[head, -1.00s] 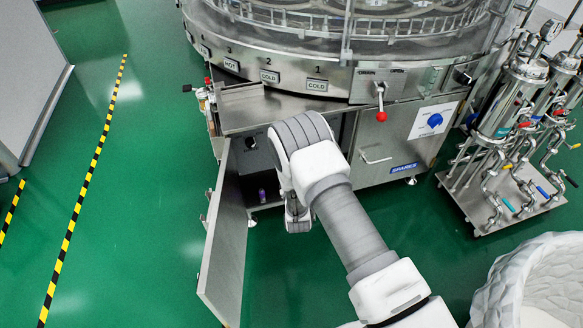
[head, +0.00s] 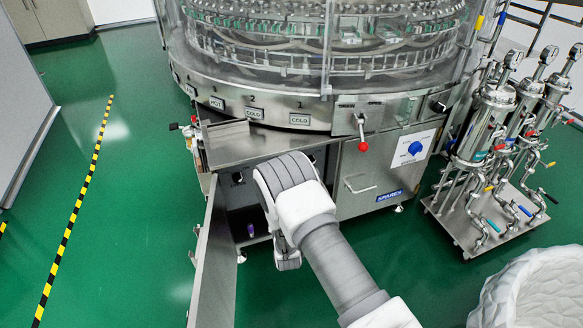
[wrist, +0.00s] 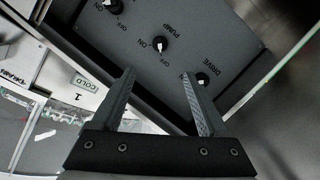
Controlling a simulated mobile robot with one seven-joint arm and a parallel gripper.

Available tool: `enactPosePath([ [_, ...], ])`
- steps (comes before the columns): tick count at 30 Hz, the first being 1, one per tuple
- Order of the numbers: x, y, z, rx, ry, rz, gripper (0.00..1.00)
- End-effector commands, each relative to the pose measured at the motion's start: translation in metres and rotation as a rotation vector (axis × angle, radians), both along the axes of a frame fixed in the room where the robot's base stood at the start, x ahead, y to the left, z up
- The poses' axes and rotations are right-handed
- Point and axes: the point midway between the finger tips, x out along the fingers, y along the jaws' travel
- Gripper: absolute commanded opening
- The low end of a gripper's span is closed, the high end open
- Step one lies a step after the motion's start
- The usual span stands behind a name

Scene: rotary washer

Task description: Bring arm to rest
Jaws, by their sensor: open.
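My arm reaches from the bottom of the head view toward the open cabinet (head: 239,195) under the rotary washer (head: 180,95). Its end hangs low in front of the opening, and the gripper fingers are hidden there. In the wrist view my gripper (wrist: 157,80) is open, with two dark fingers apart and nothing between them. Beyond the fingers is a grey control panel (wrist: 180,20) with knobs, such as the pump knob (wrist: 160,45) and the drive knob (wrist: 203,80). I cannot tell whether the fingers touch the panel.
The cabinet door (head: 212,265) stands open left of my arm. A small purple item (head: 250,230) is in the cabinet. Green floor is clear left.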

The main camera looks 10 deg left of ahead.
Motion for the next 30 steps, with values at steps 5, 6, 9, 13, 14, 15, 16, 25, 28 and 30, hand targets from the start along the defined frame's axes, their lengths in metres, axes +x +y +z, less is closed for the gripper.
enactPosePath([
  [5, 0.002, -0.001, 0.004, 0.004, 0.005, -0.003, 0.77],
  [6, 0.005, -0.001, 0.01, 0.01, 0.009, -0.008, 0.77],
  [9, 0.015, -0.006, 0.029, 0.03, 0.043, -0.026, 0.77],
  [13, 0.032, -0.018, 0.069, 0.074, 0.114, -0.063, 0.77],
  [14, 0.035, -0.022, 0.079, 0.085, 0.132, -0.072, 0.77],
  [15, 0.038, -0.026, 0.093, 0.098, 0.156, -0.081, 0.77],
  [16, 0.04, -0.03, 0.102, 0.109, 0.173, -0.089, 0.77],
  [25, 0.037, -0.077, 0.197, 0.203, 0.345, -0.164, 0.77],
  [28, 0.028, -0.095, 0.226, 0.23, 0.398, -0.188, 0.77],
  [30, 0.019, -0.108, 0.246, 0.247, 0.435, -0.205, 0.77],
])
